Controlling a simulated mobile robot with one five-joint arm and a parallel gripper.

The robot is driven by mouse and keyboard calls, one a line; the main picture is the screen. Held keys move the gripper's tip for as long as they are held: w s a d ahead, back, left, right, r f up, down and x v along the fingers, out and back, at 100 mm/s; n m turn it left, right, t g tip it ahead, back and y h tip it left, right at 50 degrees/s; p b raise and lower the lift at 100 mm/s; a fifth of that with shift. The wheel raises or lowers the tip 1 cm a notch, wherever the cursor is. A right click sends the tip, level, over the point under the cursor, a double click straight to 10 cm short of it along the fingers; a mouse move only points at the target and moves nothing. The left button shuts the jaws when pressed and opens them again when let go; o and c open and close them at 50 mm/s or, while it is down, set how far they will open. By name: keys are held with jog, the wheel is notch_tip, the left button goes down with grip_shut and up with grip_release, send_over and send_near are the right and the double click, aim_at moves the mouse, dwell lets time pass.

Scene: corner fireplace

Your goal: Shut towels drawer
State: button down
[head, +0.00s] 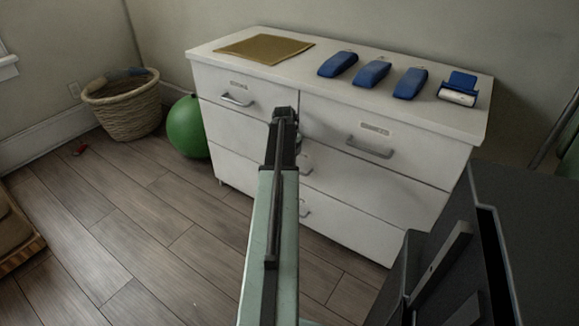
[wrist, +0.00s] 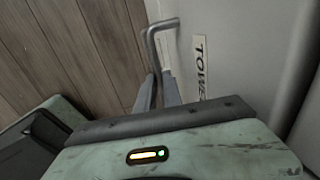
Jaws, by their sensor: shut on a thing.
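The white dresser (head: 225,58) stands against the wall in the head view. Its middle drawer has a grey handle (head: 306,163), partly hidden behind my arm. In the wrist view, my gripper (wrist: 158,92) is shut on a grey bar handle (wrist: 151,45). Beside that handle, on the pale drawer front (wrist: 236,50), is a label (wrist: 200,62) reading "TOWE", its end cut off. My gripper (head: 284,114) also shows in the head view in front of the dresser, hiding part of the drawer fronts. I cannot tell how far the towels drawer stands out.
A brown mat (head: 265,48), several blue items (head: 371,74) and a blue-and-white item (head: 459,88) lie on top. A green ball (head: 187,128) and wicker basket (head: 125,108) stand left of the dresser. A dark box-like object (head: 520,205) is at right. The wooden floor (head: 130,215) at left is mostly clear.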

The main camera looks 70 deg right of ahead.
jog(key=c, duration=1.5)
grip_release()
jog(key=shift+s+d, duration=0.1)
jog(key=shift+d, duration=0.15)
jog(key=r+p, duration=0.2)
jog(key=a+r+p, duration=0.1)
jog(key=r+p, duration=0.4)
jog(key=shift+w+a+r+p, duration=0.2)
jog(key=shift+r+p, duration=0.15)
